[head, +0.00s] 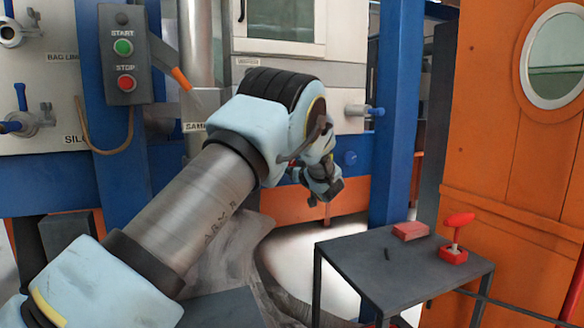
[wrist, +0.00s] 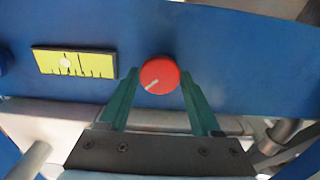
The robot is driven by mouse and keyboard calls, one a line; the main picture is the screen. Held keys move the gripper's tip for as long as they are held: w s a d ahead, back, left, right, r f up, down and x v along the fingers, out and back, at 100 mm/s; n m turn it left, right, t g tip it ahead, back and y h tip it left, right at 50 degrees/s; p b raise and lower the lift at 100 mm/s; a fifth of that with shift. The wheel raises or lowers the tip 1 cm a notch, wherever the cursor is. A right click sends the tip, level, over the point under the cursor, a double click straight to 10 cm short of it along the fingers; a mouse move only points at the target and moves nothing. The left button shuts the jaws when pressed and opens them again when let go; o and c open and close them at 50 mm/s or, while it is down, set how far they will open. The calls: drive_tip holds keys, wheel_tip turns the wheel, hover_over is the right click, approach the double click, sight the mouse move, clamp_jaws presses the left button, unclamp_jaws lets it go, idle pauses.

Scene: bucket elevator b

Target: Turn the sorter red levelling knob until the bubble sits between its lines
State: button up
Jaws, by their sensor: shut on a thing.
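In the wrist view the round red levelling knob (wrist: 160,72) sits on a blue beam, its pale pointer mark aimed down and left. My gripper (wrist: 159,78) has its two green fingers shut on the knob, one on each side. The yellow level (wrist: 98,64) is on the beam to the left, with several black lines. Its pale bubble (wrist: 66,62) lies left of the level's middle; which lines bound it is too small to tell. In the head view my gripper (head: 324,191) is small beyond my arm, and the red knob cannot be made out.
A dark blue round part (wrist: 2,62) shows at the left edge of the wrist view. In the head view a grey table (head: 375,265) at right holds a red block (head: 410,231) and a red-handled item (head: 455,240). A START/STOP box (head: 123,55) hangs upper left.

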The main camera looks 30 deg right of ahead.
drive_tip(key=shift+n, duration=0.3)
drive_tip(key=shift+f+n+b, duration=0.1)
drive_tip(key=shift+n+b, duration=2.45)
drive_tip(key=shift+n, duration=1.95)
drive_tip(key=o, duration=1.3)
drive_tip(key=shift+o, duration=0.2)
drive_tip(key=s+a, duration=0.1)
drive_tip(key=s, duration=0.9)
drive_tip(key=shift+s+a, duration=0.2)
drive_tip(key=shift+s, duration=0.2)
